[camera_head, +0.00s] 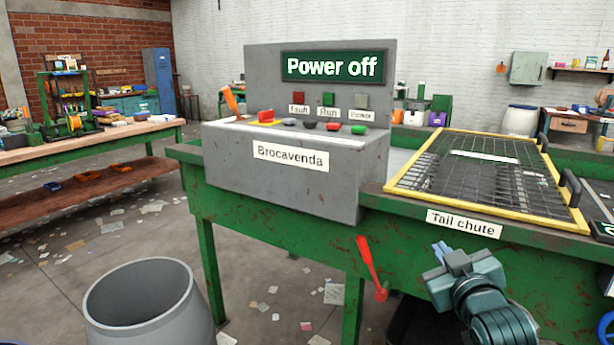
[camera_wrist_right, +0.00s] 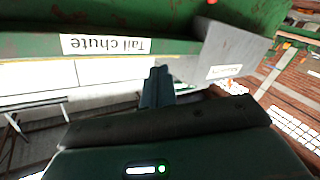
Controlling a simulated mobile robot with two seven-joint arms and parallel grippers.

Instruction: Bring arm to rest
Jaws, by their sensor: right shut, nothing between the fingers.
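My right gripper (camera_head: 441,248) is in front of the green bench, below the "Tail chute" label (camera_head: 464,223). Its fingers are together with nothing between them. In the right wrist view the shut fingers (camera_wrist_right: 157,88) point toward the bench side, near the upside-down "Tail chute" label (camera_wrist_right: 119,45). The gripper appears apart from the bench. My left gripper is not in view.
The grey control box (camera_head: 275,185) marked Brocavenda carries buttons and a "Power off" display (camera_head: 332,66). A red lever (camera_head: 371,265) hangs left of my right gripper. A yellow-framed mesh guard (camera_head: 476,175) lies on the bench. A grey barrel (camera_head: 145,305) stands at front left.

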